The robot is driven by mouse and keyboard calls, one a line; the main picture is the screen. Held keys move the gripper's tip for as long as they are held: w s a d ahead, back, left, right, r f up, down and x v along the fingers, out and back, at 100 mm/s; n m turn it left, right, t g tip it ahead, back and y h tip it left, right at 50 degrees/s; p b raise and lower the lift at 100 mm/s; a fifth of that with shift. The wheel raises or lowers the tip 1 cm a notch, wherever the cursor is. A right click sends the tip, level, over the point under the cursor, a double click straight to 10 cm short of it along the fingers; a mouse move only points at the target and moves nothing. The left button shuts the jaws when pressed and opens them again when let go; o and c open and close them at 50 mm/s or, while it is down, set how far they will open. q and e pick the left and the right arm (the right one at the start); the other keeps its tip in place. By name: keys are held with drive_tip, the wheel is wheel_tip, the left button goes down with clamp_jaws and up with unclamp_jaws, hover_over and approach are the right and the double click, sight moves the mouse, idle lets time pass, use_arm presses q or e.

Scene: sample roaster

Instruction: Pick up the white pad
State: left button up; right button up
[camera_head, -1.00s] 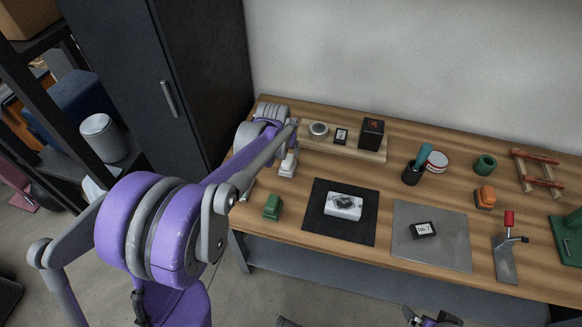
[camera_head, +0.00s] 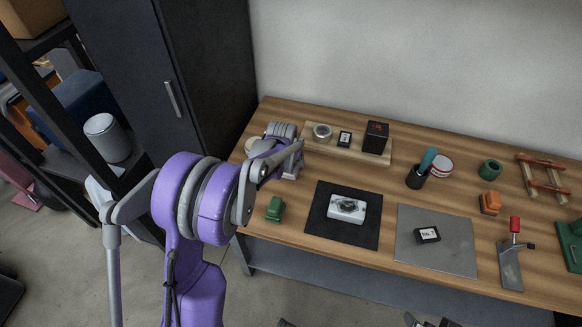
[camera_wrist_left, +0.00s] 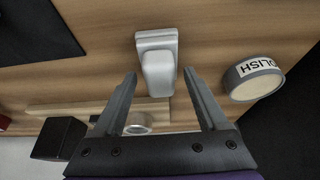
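The white pad (camera_wrist_left: 157,60), a pale block with a wider base, lies on the wooden bench in the left wrist view. My left gripper (camera_wrist_left: 160,84) is open there, with one finger on each side of the pad's near end. I cannot tell whether the fingers touch it. In the head view my left gripper (camera_head: 290,167) is at the bench's left end, and the arm and gripper mostly hide the pad. Only small dark and purple parts of my own body show at the bottom edge of the head view; the right gripper's state is not discernible.
A polish tin (camera_wrist_left: 255,80) stands right of the pad. A wooden riser (camera_head: 350,150) with a dark box (camera_head: 375,138) is close by. A green pad (camera_head: 275,209), a black mat (camera_head: 327,231) and a grey mat (camera_head: 455,257) lie nearer the front edge.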

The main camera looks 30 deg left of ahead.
use_arm(q)
clamp_jaws()
drive_tip(key=shift+r, duration=0.1)
wheel_tip(320, 180, up, 10)
drive_tip(key=shift+f+p, duration=0.1)
drive_tip(key=shift+p, duration=0.35)
